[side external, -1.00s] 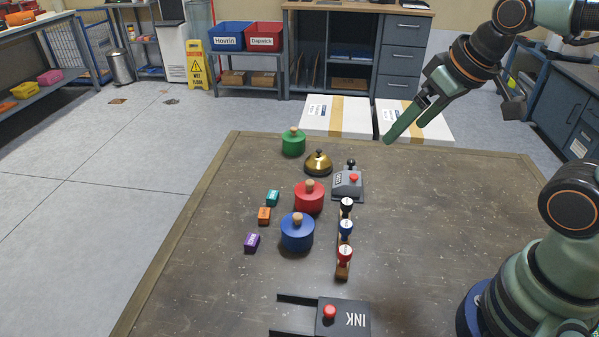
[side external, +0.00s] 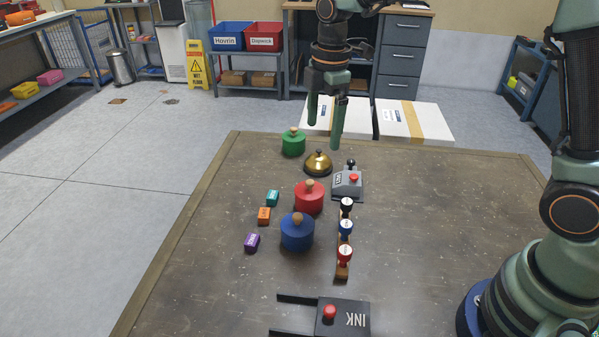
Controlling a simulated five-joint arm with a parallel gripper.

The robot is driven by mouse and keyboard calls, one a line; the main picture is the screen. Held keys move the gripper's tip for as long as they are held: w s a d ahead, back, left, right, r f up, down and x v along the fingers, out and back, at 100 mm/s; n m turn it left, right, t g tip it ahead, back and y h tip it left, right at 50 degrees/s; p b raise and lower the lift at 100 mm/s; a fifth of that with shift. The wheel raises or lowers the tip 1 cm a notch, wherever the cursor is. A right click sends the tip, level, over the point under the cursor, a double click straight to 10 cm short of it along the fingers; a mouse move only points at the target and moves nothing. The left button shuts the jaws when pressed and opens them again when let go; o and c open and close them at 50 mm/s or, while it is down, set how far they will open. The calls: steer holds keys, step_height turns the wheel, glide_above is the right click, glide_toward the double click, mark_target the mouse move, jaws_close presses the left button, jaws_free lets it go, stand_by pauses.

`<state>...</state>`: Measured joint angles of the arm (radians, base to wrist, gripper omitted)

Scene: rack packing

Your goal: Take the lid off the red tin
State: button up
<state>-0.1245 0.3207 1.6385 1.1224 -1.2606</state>
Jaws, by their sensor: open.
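The red tin (side external: 309,201) stands upright near the middle of the table's objects. Its red lid (side external: 308,190) is on it, with a round wooden knob (side external: 310,184) on top. My gripper (side external: 325,134) is open and empty, pointing down. In the picture it is above and slightly right of the red tin, over the far part of the table near the brass bell. Its exact height and distance from the tin are hard to tell.
A green tin (side external: 293,144), brass bell (side external: 318,163) and grey device (side external: 348,184) stand behind. A blue tin (side external: 297,235) is in front. The table's right is clear.

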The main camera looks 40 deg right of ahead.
step_height(320, 180, down, 3)
steer(key=w+a+n, duration=0.1)
steer(key=w+n, duration=0.1)
glide_above(310, 181)
steer(key=shift+g, duration=0.3)
steer(key=f, duration=0.6)
steer(key=shift+s+d+f, duration=0.1)
steer(key=shift+d+f, duration=0.1)
steer(key=shift+a+f, duration=0.15)
steer(key=shift+f, duration=1.2)
steer(key=shift+a+f, duration=0.1)
steer(key=shift+f, duration=1.25)
steer(key=c, duration=1.1)
